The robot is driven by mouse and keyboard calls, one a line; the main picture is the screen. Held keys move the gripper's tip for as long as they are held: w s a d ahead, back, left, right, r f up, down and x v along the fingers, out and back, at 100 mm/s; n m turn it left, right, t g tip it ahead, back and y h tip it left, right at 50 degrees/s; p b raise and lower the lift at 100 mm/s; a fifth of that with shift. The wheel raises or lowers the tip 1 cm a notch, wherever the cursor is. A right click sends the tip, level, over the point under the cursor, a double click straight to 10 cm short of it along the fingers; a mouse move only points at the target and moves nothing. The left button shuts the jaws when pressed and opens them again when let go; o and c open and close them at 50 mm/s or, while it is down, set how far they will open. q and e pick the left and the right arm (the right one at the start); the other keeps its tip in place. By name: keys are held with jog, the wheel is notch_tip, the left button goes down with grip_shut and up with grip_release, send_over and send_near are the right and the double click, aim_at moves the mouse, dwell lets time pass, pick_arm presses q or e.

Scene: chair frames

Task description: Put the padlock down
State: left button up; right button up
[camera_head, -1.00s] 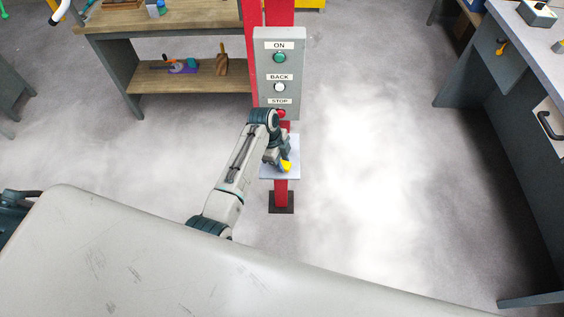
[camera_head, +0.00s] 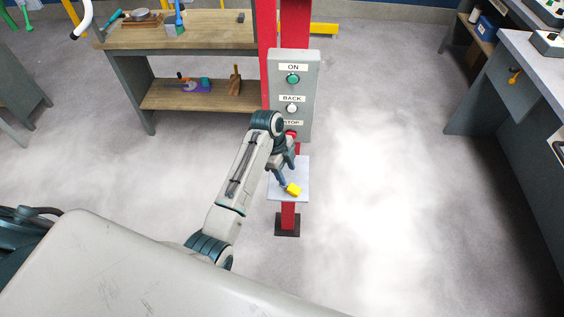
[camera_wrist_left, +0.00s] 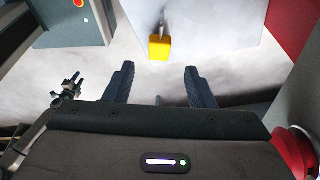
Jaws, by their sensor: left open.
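The yellow padlock (camera_head: 293,189) rests on the small pale shelf (camera_head: 302,172) fixed to the red post under the button box. In the left wrist view the padlock (camera_wrist_left: 160,46) lies near the shelf's edge with its metal shackle pointing away from me. My left gripper (camera_head: 283,180) is open beside the padlock. In the left wrist view its two fingers (camera_wrist_left: 159,82) are spread, with the padlock beyond the gap between their tips and apart from both. My right gripper is not in view.
The grey control box (camera_head: 294,92) with ON, BACK and STOP buttons is just above the shelf. A wooden workbench (camera_head: 185,36) stands at the back left and a grey bench (camera_head: 510,80) at the right. The floor between is clear.

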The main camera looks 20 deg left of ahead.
pick_arm(q)
jog(key=shift+b+v, duration=0.6)
jog(key=shift+v, duration=2.4)
